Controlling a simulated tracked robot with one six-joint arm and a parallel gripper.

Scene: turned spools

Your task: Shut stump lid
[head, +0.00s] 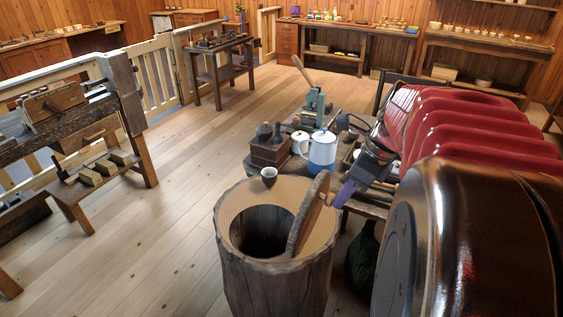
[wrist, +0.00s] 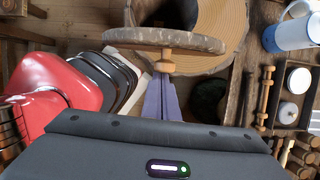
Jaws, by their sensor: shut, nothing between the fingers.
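The hollow wooden stump (head: 275,285) stands in the lower middle of the head view, its dark opening partly uncovered. Its round wooden lid (head: 308,215) is open, standing steeply tilted at the right side of the opening. In the wrist view the lid (wrist: 190,42) shows nearly edge-on across the top, with a small turned knob (wrist: 165,66) on its outer face. My gripper (head: 339,199) has purple fingers, shut and empty, on the outer side of the lid. In the wrist view the fingertips (wrist: 163,77) are at the knob; I cannot tell whether they touch it.
Behind is a low table with a blue-and-white pot (head: 322,152), a white mug (head: 299,143) and a wooden grinder (head: 268,152). A dark green bag (head: 363,259) sits right of the stump.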

